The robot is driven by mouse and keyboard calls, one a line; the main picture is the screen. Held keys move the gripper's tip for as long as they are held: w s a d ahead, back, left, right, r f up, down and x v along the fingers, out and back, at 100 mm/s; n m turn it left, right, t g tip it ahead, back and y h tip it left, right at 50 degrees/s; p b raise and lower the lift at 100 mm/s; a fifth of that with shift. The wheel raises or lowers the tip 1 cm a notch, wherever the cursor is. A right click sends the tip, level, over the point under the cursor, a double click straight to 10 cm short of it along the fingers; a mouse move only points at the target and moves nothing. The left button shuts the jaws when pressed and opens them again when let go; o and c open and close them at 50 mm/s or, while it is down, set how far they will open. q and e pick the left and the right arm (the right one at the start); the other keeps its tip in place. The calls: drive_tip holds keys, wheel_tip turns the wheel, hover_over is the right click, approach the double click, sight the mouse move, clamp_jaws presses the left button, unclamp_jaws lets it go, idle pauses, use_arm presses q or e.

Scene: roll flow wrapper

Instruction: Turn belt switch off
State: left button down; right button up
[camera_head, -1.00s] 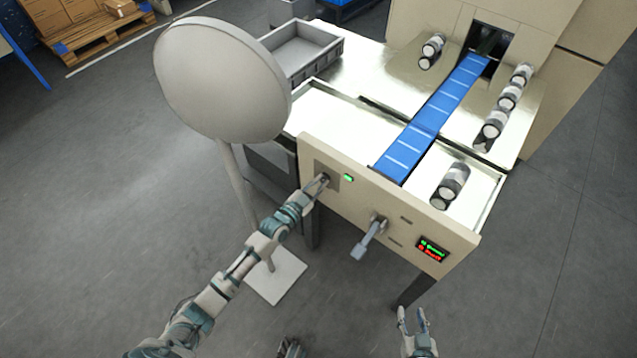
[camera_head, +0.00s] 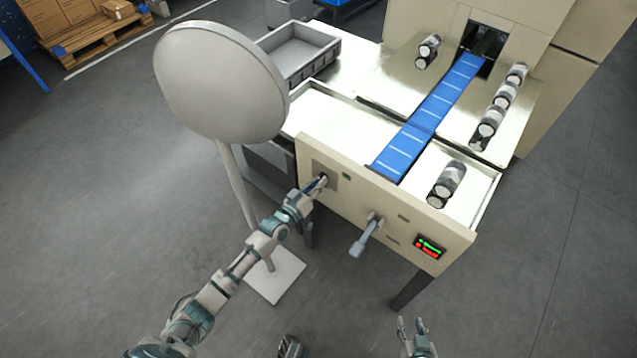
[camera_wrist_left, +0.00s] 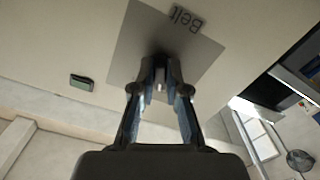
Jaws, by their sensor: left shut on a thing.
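The belt switch plate (camera_head: 318,171) is a grey square on the left of the machine's front panel. It also shows in the left wrist view (camera_wrist_left: 135,45), with a "Belt" label (camera_wrist_left: 187,19). My left gripper (camera_head: 322,181) is at the plate, its fingers (camera_wrist_left: 160,88) shut on the switch knob (camera_wrist_left: 160,73), which is mostly hidden between them. The small indicator lamp (camera_head: 347,176) beside the plate is dark green and unlit. My right gripper (camera_head: 412,328) is at the lower edge, with its fingers apart and empty.
A grey lever (camera_head: 365,236) sticks out of the panel right of the switch, near a lit display (camera_head: 430,247). The blue belt (camera_head: 425,120) runs above, with rolls (camera_head: 446,184) beside it. A round white disc on a stand (camera_head: 220,80) stands left of the machine.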

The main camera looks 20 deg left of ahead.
use_arm(q)
drive_tip(key=shift+w+a+r+n, duration=0.15)
drive_tip(key=shift+r+n, duration=0.35)
drive_tip(key=shift+n, duration=0.1)
drive_tip(key=c, duration=1.3)
unclamp_jaws()
drive_tip(key=shift+o, duration=0.6)
drive_tip(key=shift+f, duration=0.3)
drive_tip(key=v, duration=1.2)
drive_tip(key=shift+a+f, duration=0.1)
